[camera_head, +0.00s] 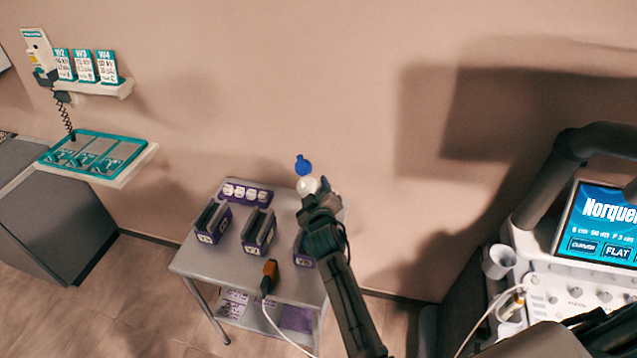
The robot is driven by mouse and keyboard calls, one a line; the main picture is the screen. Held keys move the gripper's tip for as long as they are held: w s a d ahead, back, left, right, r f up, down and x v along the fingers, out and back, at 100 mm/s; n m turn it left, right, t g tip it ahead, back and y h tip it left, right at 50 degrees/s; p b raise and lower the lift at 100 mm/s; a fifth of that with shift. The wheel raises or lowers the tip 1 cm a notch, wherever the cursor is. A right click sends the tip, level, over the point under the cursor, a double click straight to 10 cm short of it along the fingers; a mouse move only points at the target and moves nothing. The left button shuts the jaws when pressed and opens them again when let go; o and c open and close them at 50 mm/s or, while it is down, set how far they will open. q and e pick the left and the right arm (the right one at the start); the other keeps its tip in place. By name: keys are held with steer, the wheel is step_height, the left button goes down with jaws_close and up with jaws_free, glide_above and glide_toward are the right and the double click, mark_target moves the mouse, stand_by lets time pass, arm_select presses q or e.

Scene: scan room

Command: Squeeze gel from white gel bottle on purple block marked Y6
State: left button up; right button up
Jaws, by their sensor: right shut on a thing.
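My right gripper (318,200) is shut on the white gel bottle (307,185), which has a blue cap (303,166). It holds the bottle over the back right part of the grey table. The gripper hides much of the bottle. Three purple blocks with dark slotted tops stand on the table: a left one (209,238), a middle one (251,248) and a right one (302,261), partly behind my right arm. Their marks are too small to read, so I cannot tell which is Y6. My left gripper is not in view.
The grey table (190,261) carries a purple strip (238,184) with several round white items at its back. An orange-tipped probe (269,276) with a white cable is at its front. A scanner console with a screen (603,228) stands right; a teal tray (130,141) is left.

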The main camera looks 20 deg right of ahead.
mark_target(311, 182)
steer(key=r+p, duration=0.1)
steer(key=p, duration=0.1)
steer(key=r+m+p, duration=0.1)
steer(key=r+p, duration=0.1)
steer(key=r+m+g+y+p, duration=0.1)
steer(key=p, duration=0.1)
steer(key=shift+a+r, duration=0.35)
steer(key=shift+a, duration=0.05)
steer(key=shift+s+a+r+m+y+b, duration=0.15)
steer(key=shift+r+m+y+b, duration=0.2)
steer(key=shift+m, duration=0.25)
steer(key=r+m, duration=0.1)
steer(key=a+r+m+y, duration=0.1)
steer(key=r, duration=0.1)
steer(key=shift+r+g, duration=0.2)
steer(key=shift+g, duration=0.2)
steer(key=shift+r+m+y, duration=0.3)
steer(key=shift+r+y, duration=0.05)
steer(key=shift+r, duration=0.1)
